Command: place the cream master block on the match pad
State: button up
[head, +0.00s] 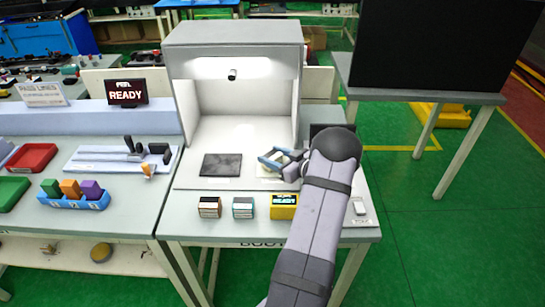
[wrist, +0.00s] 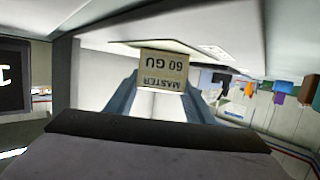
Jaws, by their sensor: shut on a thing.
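My gripper (head: 272,158) is inside the light booth, over the right part of its floor, its blue fingers shut. In the wrist view the cream master block (wrist: 163,68) is held between the fingers, its "MASTER 60 GU" lettering upside down. In the head view the block is hard to make out among the fingers. A dark square pad (head: 221,165) lies flat on the booth floor left of my gripper, apart from it. A pale cream patch (head: 267,172) shows just under the fingers. I cannot tell which of these is the match pad.
The light booth (head: 232,35) has walls and a roof close around my gripper. A blue rack (head: 74,201) of coloured clips stands left. The booth floor's back is clear.

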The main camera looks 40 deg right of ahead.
jog(key=shift+s+a+f, duration=0.15)
jog(key=shift+a+f, duration=0.1)
jog(key=shift+f, duration=0.4)
jog(key=o, duration=1.1)
jog(key=shift+f, duration=0.15)
jog(key=shift+d+r+p, duration=0.1)
jog(key=shift+r+p, duration=0.3)
jog(key=shift+r, duration=0.1)
jog(key=shift+s+d, duration=0.15)
jog(key=shift+s, duration=0.05)
jog(key=v, duration=0.3)
jog(key=b+v, duration=0.1)
jog(key=v, duration=0.3)
jog(key=b+v, duration=0.1)
jog(key=v, duration=0.3)
jog(key=shift+s+r, duration=0.1)
jog(key=shift+r, duration=0.4)
